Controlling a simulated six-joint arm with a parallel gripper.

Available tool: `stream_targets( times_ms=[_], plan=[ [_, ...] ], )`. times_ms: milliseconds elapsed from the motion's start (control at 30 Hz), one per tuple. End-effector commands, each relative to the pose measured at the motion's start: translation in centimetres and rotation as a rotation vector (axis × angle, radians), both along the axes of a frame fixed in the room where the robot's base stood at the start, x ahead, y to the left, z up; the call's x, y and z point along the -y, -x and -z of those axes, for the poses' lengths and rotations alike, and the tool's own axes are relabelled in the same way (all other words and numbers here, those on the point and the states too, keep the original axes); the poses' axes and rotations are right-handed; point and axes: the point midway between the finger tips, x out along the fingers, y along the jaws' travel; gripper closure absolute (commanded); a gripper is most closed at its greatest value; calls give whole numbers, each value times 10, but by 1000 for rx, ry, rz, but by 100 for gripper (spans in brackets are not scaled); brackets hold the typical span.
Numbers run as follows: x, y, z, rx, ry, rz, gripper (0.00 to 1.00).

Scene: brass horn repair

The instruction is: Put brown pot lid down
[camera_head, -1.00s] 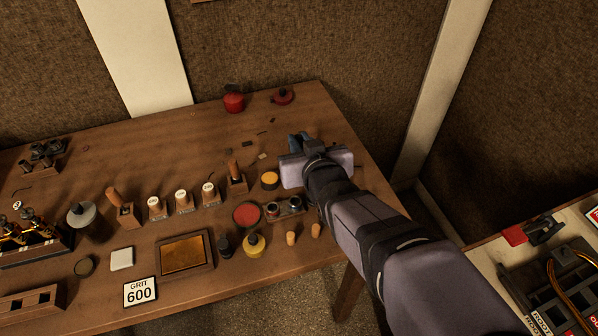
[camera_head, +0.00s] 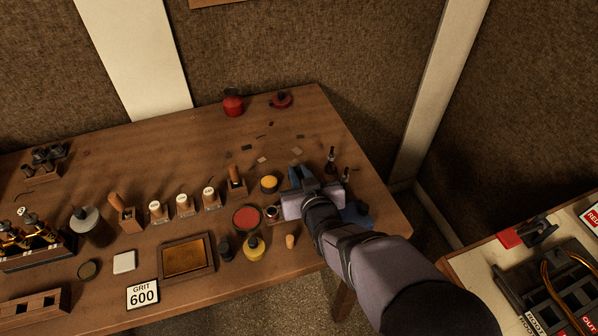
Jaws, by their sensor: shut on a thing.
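My gripper (camera_head: 302,176) is over the right part of the wooden table (camera_head: 375,195), its bluish fingers seen from above and behind. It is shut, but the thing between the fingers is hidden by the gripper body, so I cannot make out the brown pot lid. An open round pot with reddish-brown contents (camera_head: 247,219) stands left of the gripper. I cannot tell whether the lid belongs to it or whether the held thing touches the table.
A yellow-topped pot (camera_head: 269,183) stands close left of my gripper. Dark slim bottles (camera_head: 331,160) and a blue item (camera_head: 357,213) lie to its right. A yellow jar (camera_head: 253,247) is nearer the front edge. Small flat pieces (camera_head: 263,160) lie behind; the table's back right is mostly clear.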

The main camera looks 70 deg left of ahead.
Motion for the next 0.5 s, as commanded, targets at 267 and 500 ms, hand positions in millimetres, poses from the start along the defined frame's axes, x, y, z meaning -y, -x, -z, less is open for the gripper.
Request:
stream_targets(
  times_ms=[267, 500],
  plan=[
    [0, 0, 1, 0, -2, 0, 100],
    [0, 0, 4, 0, -2, 0, 69]
  ],
)
